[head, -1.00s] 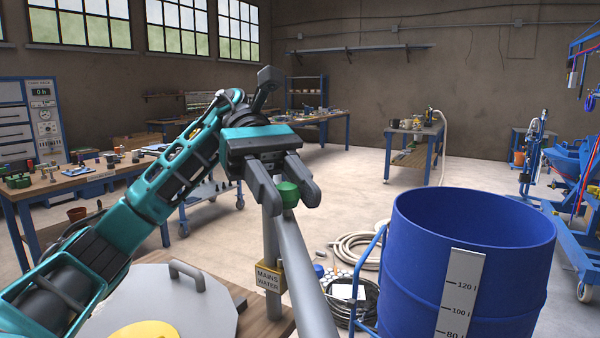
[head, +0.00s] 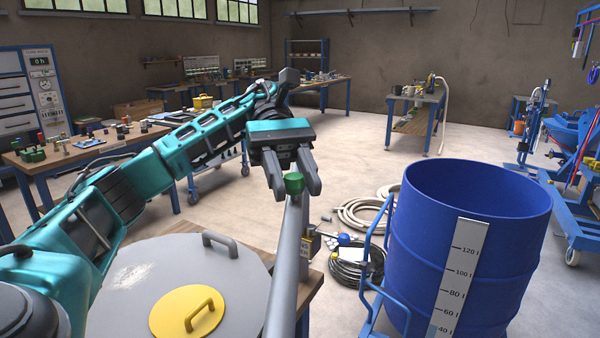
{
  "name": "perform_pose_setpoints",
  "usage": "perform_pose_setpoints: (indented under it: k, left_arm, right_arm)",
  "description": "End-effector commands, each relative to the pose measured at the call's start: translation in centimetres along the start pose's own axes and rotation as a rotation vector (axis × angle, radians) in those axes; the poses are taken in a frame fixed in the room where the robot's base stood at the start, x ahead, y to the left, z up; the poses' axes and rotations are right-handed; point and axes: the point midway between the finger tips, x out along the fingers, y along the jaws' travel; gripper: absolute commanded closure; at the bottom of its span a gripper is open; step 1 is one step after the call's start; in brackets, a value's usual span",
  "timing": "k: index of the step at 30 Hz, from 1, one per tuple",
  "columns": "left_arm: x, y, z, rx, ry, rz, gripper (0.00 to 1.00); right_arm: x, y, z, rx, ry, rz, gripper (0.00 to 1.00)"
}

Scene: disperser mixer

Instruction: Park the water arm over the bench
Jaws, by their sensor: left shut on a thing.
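The water arm (head: 288,250) is a grey pipe that comes from the bottom edge toward the middle of the head view. A green knob (head: 294,183) stands up at its far end. My left gripper (head: 294,188) is shut on this knob, with one finger on each side. Below the gripper, the pipe passes over the edge of the wooden bench (head: 312,292), beside a grey lid. A grey post (head: 305,238) with a small brass-coloured plate stands just right of the pipe. The near end of the pipe is out of view. My right gripper is not in view.
A grey round lid (head: 150,275) with a yellow cover (head: 187,312) lies at lower left. A blue drum (head: 470,235) with a litre scale stands right of the pipe. Coiled hoses (head: 362,218) lie on the floor between.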

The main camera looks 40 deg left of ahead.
Motion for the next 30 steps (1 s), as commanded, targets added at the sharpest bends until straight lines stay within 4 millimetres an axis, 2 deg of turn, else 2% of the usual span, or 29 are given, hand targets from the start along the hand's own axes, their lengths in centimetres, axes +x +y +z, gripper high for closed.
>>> perform_pose_setpoints:
  k: [12, 13, 15, 19, 30]
  left_arm:
    - [-0.22, -0.05, 0.20, 0.006, 0.000, 0.005, 1.00]
    - [-0.22, -0.05, 0.20, 0.006, -0.001, 0.005, 0.59]
    - [-0.20, -0.04, 0.18, 0.005, 0.000, 0.005, 0.53]
    - [-0.14, -0.04, 0.11, 0.003, 0.000, 0.003, 0.41]
    - [-0.04, 0.00, 0.13, 0.002, 0.000, 0.001, 0.41]
  right_arm:
    - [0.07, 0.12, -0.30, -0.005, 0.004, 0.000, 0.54]
    - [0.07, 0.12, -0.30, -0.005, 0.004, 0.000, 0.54]
    - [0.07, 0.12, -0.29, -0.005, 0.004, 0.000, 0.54]
    - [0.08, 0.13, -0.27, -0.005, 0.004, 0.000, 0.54]
    - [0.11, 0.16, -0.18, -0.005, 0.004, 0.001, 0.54]
